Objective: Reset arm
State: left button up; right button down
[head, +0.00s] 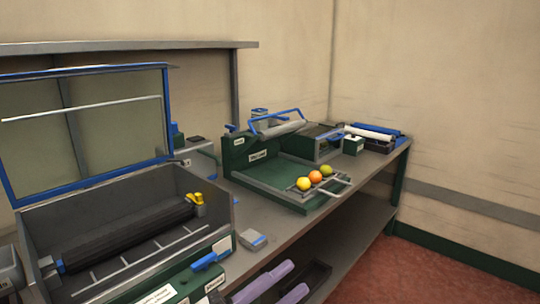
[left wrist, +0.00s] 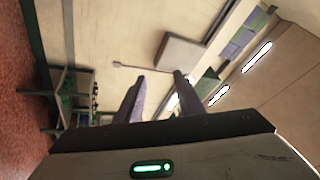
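My left gripper (head: 298,276) shows at the bottom of the head view as two lavender fingers at the front of the bench. In the left wrist view its fingers (left wrist: 160,80) stand apart with nothing between them, so it is open and empty. The left wrist picture is turned on its side, with red floor at the left. My right gripper is in neither view. A yellow fruit (head: 303,184), an orange one (head: 315,177) and an olive-green one (head: 326,170) sit in a row on metal rails at the front of a green-walled tray (head: 243,158).
A grey box with a dark roller (head: 125,235) and a blue-framed raised lid (head: 168,115) stands at the left of the bench (head: 290,225). A small grey-blue box (head: 252,239) lies near the bench's front edge. Red floor (head: 430,275) is clear at the right.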

pick_arm(q)
jog(key=s+a+f+n+t+y, duration=0.2)
jog(key=a+f+n+y, duration=0.5)
jog(key=f+n, duration=0.3)
jog(key=s+a+f+n+t+y, duration=0.1)
jog(key=s+a+f+n+y, duration=0.2)
jog(key=a+f+n+y, duration=0.6)
jog(key=s+a+f+n+g, duration=0.1)
jog(key=s+f+g, duration=0.2)
jog(key=s+f, duration=0.5)
jog(key=s+a+f+n+g, duration=0.2)
jog(key=s+f+g, duration=0.1)
jog(key=s+f, duration=0.4)
jog(key=shift+s+a+f+n+y, duration=0.25)
jog(key=shift+s+f+n+y, duration=0.05)
jog(key=shift+s+f, duration=0.1)
jog(key=shift+r, duration=0.1)
